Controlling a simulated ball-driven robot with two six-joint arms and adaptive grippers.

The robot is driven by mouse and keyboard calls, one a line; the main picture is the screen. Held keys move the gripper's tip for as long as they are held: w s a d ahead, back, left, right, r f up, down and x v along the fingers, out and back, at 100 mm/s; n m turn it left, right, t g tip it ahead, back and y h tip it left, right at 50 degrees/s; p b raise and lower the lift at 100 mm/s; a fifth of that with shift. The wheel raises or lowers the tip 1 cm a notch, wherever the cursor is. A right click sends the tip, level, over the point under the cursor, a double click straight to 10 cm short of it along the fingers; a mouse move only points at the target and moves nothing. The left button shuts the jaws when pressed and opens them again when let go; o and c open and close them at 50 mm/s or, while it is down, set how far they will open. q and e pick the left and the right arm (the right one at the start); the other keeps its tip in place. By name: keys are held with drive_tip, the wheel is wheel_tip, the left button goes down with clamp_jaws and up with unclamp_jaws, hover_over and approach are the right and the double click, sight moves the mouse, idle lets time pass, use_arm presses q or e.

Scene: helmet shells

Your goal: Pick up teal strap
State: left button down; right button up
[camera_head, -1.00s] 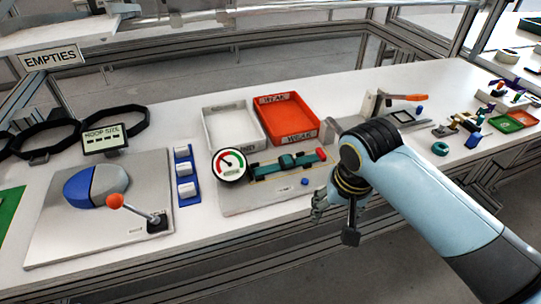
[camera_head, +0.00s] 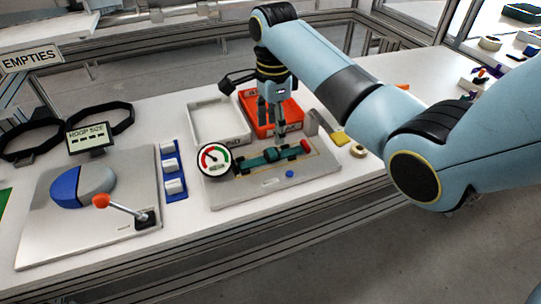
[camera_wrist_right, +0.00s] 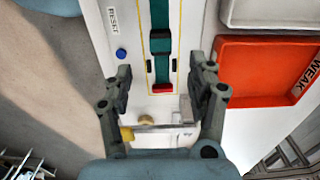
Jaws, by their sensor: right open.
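My right gripper (camera_head: 272,122) is above the strap's right part, pointing down. In the right wrist view its fingers (camera_wrist_right: 159,80) are spread apart with nothing between them touching, and the strap's near end shows beyond and between them. My left gripper is not in view.
A red WEAK tray (camera_head: 290,128) and a white tray (camera_head: 207,132) stand just behind the fixture. The dial gauge (camera_head: 213,160) stands at its left end. A blue button (camera_head: 289,174) is in front. A lever with an orange knob (camera_head: 101,200) stands farther left.

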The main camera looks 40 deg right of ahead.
sight(273, 152)
wheel_tip(273, 152, down, 8)
drive_tip(key=shift+d+f, duration=0.1)
clamp_jaws()
idle(0.6)
